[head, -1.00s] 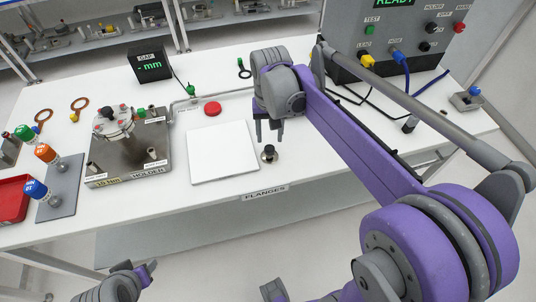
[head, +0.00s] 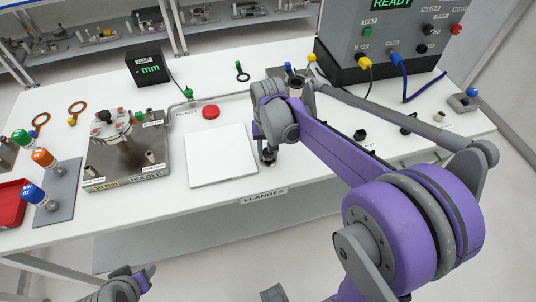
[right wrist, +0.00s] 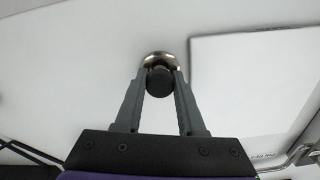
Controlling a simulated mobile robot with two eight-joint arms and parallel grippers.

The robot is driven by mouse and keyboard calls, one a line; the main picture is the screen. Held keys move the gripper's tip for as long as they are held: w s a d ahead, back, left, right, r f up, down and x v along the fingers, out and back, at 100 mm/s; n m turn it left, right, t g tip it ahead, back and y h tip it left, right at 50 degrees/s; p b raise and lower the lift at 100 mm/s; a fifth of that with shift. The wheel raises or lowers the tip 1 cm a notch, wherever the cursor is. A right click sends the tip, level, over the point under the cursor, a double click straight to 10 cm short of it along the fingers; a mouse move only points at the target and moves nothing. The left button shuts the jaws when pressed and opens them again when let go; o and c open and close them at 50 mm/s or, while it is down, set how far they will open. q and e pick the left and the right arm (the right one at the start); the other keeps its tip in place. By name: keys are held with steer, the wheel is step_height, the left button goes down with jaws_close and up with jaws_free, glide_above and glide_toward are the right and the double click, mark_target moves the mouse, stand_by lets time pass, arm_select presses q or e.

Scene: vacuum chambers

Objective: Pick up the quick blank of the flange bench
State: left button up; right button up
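The quick blank (head: 268,157) is a small shiny metal disc with a black knob on top. It stands on the white bench just right of the white square plate. My right gripper (head: 266,138) is over it. In the right wrist view the knob (right wrist: 160,82) lies between the two grey fingers (right wrist: 162,76), with the metal rim beyond it. The fingers come right up to the knob's sides; whether they press on it I cannot tell. My left gripper (head: 143,276) is low at the bottom left, away from the bench, its fingers not clearly visible.
The white plate (head: 222,155) lies left of the blank, with a red disc (head: 211,112) behind it. The steel holder block (head: 125,165) stands farther left. The grey control box (head: 395,40) stands at the back right with cables.

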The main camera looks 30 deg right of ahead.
jaws_close()
